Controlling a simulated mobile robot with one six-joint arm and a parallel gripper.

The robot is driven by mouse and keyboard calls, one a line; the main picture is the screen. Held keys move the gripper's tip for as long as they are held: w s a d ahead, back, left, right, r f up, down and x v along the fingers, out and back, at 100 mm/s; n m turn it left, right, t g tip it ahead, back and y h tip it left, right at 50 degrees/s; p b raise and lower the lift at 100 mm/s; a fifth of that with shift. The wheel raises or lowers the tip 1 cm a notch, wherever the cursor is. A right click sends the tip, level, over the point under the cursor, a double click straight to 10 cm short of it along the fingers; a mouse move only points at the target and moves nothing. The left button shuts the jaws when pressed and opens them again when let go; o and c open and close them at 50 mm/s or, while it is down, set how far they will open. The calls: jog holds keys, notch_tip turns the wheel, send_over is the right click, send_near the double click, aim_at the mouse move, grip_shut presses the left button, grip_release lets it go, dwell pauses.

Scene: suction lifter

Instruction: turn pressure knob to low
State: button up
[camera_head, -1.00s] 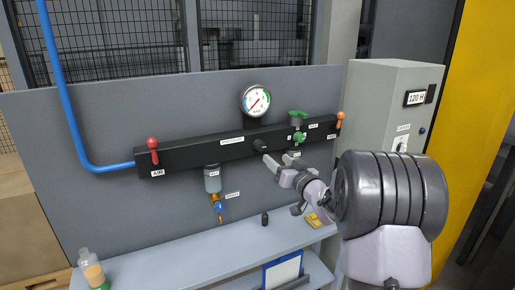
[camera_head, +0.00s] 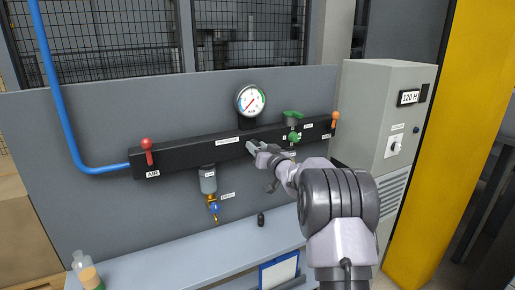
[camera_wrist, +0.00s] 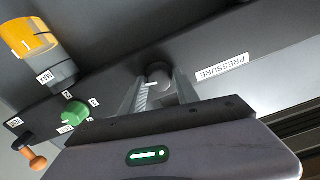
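The pressure knob (camera_wrist: 158,71) is a small round dark knob beside the PRESSURE label (camera_wrist: 223,67) in the wrist view. It sits on the black manifold bar (camera_head: 190,154) under the round pressure gauge (camera_head: 250,99) in the head view. My gripper (camera_head: 256,148) is up at the bar, and its tips cover the knob in the head view. In the wrist view my gripper (camera_wrist: 160,84) has its two fingers apart, one on each side of the knob. I cannot tell whether they touch it. The knob's setting is not readable.
A red lever (camera_head: 147,147) is at the bar's left end, an orange one (camera_head: 335,119) at its right. A filter bowl (camera_head: 208,181) hangs below. A grey cabinet (camera_head: 378,90) stands at right.

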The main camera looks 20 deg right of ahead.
grip_shut()
jog(key=shift+n+b, duration=0.3)
jog(key=n+b, duration=0.5)
jog(key=n, duration=0.4)
jog(key=n+b, duration=0.6)
jog(key=n, duration=0.4)
jog(key=shift+a+f, duration=0.2)
jog(key=shift+n, duration=0.4)
jog(key=o, duration=0.9)
grip_release()
